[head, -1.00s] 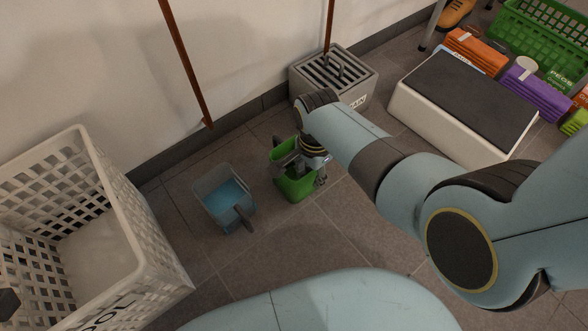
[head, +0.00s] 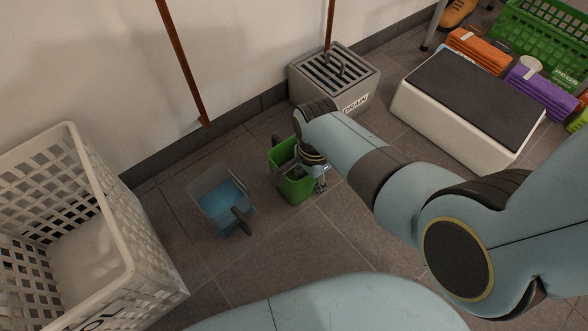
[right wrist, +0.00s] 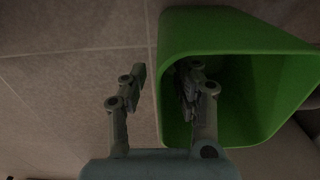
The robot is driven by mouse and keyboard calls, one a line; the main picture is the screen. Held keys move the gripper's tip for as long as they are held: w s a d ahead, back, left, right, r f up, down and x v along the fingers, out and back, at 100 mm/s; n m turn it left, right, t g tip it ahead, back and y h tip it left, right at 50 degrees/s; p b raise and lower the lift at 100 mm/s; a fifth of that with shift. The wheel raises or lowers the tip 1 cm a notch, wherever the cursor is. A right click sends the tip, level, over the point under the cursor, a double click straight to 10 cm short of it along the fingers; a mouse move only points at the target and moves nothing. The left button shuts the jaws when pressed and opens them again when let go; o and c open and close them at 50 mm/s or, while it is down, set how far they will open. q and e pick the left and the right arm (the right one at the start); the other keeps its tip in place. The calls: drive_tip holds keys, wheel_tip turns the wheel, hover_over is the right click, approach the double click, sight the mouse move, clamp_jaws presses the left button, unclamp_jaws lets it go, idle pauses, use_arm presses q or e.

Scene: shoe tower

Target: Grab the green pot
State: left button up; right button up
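In the right wrist view, the open mouth of the pot (right wrist: 235,28) shows. My right gripper (right wrist: 163,83) straddles the pot's wall there. One finger is outside the pot and the other is inside its mouth. The fingers are apart, with a visible gap to the wall. My left gripper is out of view.
A white crate (head: 137,232) is farther left. A grey drain box (head: 305,87) is behind, and a white step with a dark top (head: 480,145) is at right. Floor in front is clear.

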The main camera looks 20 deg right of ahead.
drive_tip(key=shift+c, duration=0.4)
clamp_jaws()
drive_tip(key=shift+r, duration=0.15)
